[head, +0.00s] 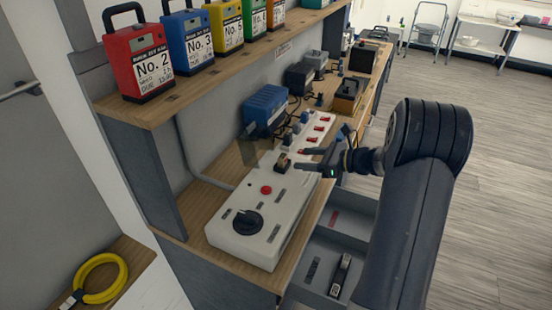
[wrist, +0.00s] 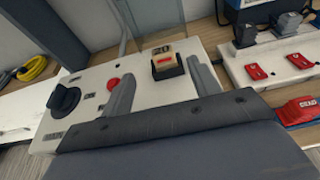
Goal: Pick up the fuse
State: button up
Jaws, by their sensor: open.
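The fuse (head: 283,160) appears to be the small tan block in a black holder on the white panel box (head: 242,206). In the wrist view the fuse (wrist: 163,60) shows a red mark on its front and sits upright in the holder (wrist: 168,73). My gripper (head: 303,160) is open and empty, to the right of the fuse in the head view. In the wrist view its two fingers (wrist: 161,70) appear on either side of the fuse, with a gap on each side. I cannot tell the remaining distance.
A black knob (head: 247,221) and a red button (head: 266,190) are on the panel. A clear flap (head: 268,158) seems to stand beside the holder. Red switches (head: 313,139) and a blue box (head: 265,106) lie beyond. An open drawer (head: 318,262) is below the bench.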

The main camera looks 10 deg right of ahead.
aim_at(284, 156)
jog(key=p+x, duration=0.1)
jog(key=x, duration=0.7)
jog(key=shift+w+a, duration=0.15)
jog(key=shift+w, duration=0.2)
jog(key=shift+c, duration=0.5)
jog(key=c, duration=1)
jog(key=shift+o, duration=0.2)
